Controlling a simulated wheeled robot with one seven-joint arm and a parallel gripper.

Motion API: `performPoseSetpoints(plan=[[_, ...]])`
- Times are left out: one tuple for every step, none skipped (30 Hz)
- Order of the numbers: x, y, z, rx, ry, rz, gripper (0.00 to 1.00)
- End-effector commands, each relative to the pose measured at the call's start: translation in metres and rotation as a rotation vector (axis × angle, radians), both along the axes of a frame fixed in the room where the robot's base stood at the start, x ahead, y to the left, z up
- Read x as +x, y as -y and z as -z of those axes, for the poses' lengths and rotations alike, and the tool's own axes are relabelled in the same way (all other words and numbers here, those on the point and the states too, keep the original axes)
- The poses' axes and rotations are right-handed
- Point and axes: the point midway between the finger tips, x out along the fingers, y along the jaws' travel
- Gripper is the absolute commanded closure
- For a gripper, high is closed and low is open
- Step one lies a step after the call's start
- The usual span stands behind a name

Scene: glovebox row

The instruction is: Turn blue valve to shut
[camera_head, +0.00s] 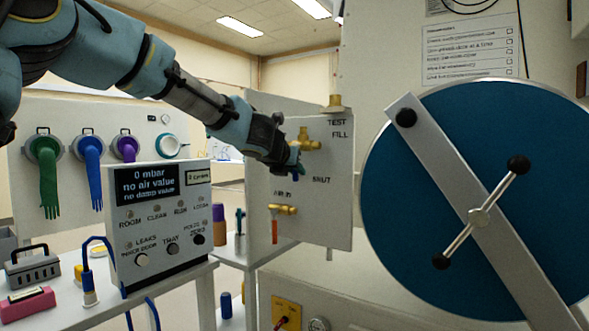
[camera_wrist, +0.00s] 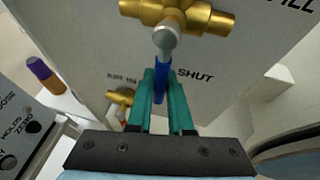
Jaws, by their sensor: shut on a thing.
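The blue valve is a brass fitting (camera_head: 308,145) on a pale panel, with a blue lever. In the wrist view its brass body (camera_wrist: 180,16) is at the top, and the blue lever (camera_wrist: 161,78) extends from the grey hub towards my gripper. My gripper (camera_wrist: 162,84) has green fingers, closed on the lever from both sides. The word SHUT is printed on the panel just right of the fingertips. In the head view my gripper (camera_head: 294,164) is at the valve and hides most of the lever.
Below is another brass valve (camera_head: 284,209) with an orange-red lever (camera_head: 275,232) hanging down. A large blue round door (camera_head: 400,190) with a grey bar is on the right. A control box (camera_head: 160,215) stands on a bench at left, with gloves (camera_head: 90,175) behind it.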

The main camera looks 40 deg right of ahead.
Motion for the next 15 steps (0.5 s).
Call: performPoseSetpoints(plan=[[-0.0002,-0.0001,0.0009,0.001,-0.003,0.0,1.0],[-0.0002,-0.0001,0.001,0.0,-0.004,0.0,1.0],[-0.0002,-0.0001,0.001,0.0,-0.004,0.0,1.0],[-0.0002,-0.0001,0.0011,0.0,-0.004,0.0,1.0],[-0.0002,-0.0001,0.0011,0.0,-0.004,0.0,1.0],[-0.0002,-0.0001,0.0012,0.0,-0.004,0.0,1.0],[-0.0002,-0.0001,0.0012,0.0,-0.004,0.0,1.0],[-0.0001,-0.0002,0.0012,0.0,-0.004,0.0,1.0],[-0.0001,-0.0002,0.0012,0.0,-0.004,0.0,1.0],[-0.0001,-0.0002,0.0012,0.0,-0.004,0.0,1.0],[-0.0001,-0.0002,0.0012,0.0,-0.004,0.0,0.8],[-0.0001,-0.0002,0.0012,0.0,-0.004,0.0,0.76],[-0.0001,-0.0002,0.0012,0.0,-0.004,0.0,0.73],[-0.0001,-0.0001,0.0011,0.0,-0.004,0.0,0.69],[0.0,-0.0001,0.001,0.001,-0.003,0.0,0.65]])
